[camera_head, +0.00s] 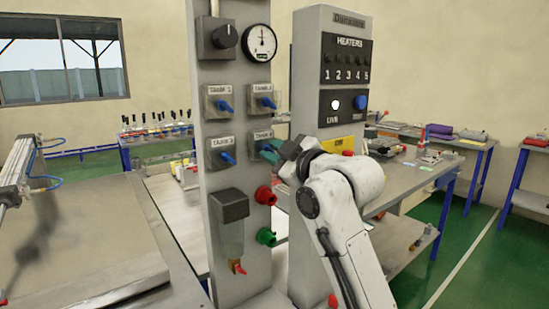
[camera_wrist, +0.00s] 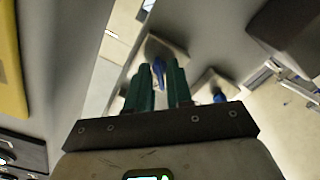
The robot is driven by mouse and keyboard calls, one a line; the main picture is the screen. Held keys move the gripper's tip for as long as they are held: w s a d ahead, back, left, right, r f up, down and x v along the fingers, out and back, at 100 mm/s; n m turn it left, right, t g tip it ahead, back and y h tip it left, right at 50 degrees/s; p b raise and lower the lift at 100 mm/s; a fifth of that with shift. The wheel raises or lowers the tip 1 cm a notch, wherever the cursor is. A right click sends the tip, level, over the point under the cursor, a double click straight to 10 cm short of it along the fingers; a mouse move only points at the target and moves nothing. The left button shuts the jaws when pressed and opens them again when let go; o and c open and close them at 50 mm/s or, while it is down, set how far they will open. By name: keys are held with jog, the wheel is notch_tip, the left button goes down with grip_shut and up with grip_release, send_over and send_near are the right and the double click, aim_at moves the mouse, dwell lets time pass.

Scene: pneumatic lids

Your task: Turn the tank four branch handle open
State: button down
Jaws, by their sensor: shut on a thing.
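The tank four branch valve (camera_head: 262,136) is the lower right one of the grey valve boxes on the panel, and its label is partly readable. My gripper (camera_head: 268,151) reaches it from the right, and its handle is mostly hidden there. In the wrist view my gripper's green fingers (camera_wrist: 158,80) are shut on a blue handle (camera_wrist: 159,72), which shows between them in front of its grey box (camera_wrist: 165,48). The handle's exact angle is hard to tell.
Tank 1 (camera_head: 218,102), tank 2 (camera_head: 263,98) and tank 3 (camera_head: 222,152) valves sit close by. Below are a red knob (camera_head: 265,195), a green knob (camera_head: 265,236) and a filter bowl (camera_head: 231,236). The heater cabinet (camera_head: 311,60) stands close on the right.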

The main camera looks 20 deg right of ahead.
jog(key=shift+n, duration=0.5)
jog(key=c, duration=1.3)
grip_release()
jog(key=b+v, duration=0.2)
jog(key=v, duration=0.8)
jog(key=shift+s+d, duration=0.1)
jog(key=shift+s, duration=0.3)
